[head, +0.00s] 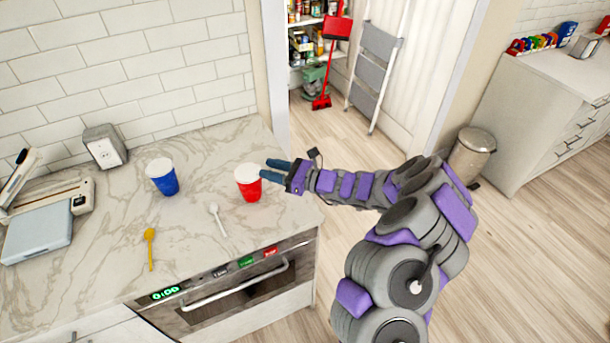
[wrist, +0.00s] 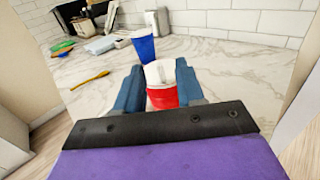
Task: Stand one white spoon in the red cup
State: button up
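The red cup (head: 249,190) stands upright on the marble counter near its right end. It has a white inside and rim, and in the wrist view the red cup (wrist: 163,98) shows between my fingers. Whether anything is inside it is unclear. A white spoon (head: 217,218) lies on the counter to the left of and nearer than the cup. In the wrist view I cannot make the spoon out. My gripper (head: 269,168) is beside the cup's right side, with its blue fingers (wrist: 159,70) spread apart. Contact with the cup cannot be told.
A blue cup (head: 162,178) stands further left, and a yellow spoon (head: 150,248) lies near the front edge. A grey box (head: 104,146) and a scale-like device (head: 40,232) are at the left. The oven front (head: 230,290) is below the counter. Bare counter surrounds the spoons.

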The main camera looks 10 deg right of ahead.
jog(key=p+v, duration=0.1)
jog(key=v, duration=1)
jog(key=shift+p, duration=0.4)
jog(key=shift+d, duration=0.15)
